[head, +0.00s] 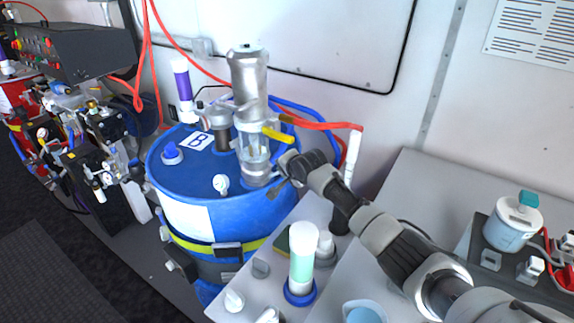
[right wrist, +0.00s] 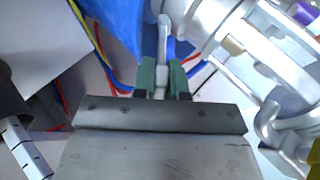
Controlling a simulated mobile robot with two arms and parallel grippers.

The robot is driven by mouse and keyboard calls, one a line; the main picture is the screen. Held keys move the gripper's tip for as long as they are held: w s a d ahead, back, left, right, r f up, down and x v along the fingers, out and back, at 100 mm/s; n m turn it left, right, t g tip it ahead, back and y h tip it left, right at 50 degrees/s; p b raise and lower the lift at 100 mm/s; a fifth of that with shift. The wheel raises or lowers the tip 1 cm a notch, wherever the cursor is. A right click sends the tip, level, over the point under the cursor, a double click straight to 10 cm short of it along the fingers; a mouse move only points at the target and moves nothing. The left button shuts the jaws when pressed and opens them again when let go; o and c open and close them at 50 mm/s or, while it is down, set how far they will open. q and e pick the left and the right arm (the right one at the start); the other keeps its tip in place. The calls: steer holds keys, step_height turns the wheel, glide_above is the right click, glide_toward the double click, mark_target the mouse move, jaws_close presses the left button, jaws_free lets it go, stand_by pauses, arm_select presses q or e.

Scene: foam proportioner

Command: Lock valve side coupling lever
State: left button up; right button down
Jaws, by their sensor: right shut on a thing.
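The metal pump (head: 252,115) stands upright on the lid of a blue drum (head: 178,205) marked B, with a clear section low on its body. A yellow handle (head: 277,135) sticks out from its side. My right gripper (head: 284,168) is beside the pump's lower end. In the right wrist view its two green fingertips (right wrist: 163,80) are shut on a light grey lever (right wrist: 163,45), which runs up beside a silvery cylindrical fitting (right wrist: 207,22). In the head view the gripper largely hides this lever. My left gripper is not in view.
Red hoses (head: 320,125) and a blue hose pass behind the pump, close to the wall. A grey bench (head: 450,190) with a white-capped container (head: 303,250) and a white pot (head: 512,225) lies below and beside my arm. More equipment stands at far left.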

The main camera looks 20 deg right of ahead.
stand_by(0.4)
steer(key=c, duration=1.2)
jaws_free()
steer(key=shift+o, duration=0.2)
steer(key=shift+r, duration=0.1)
steer(key=v, duration=1)
steer(key=shift+s+r+b, duration=0.25)
steer(key=shift+r+b, duration=0.05)
steer(key=shift+b, duration=0.15)
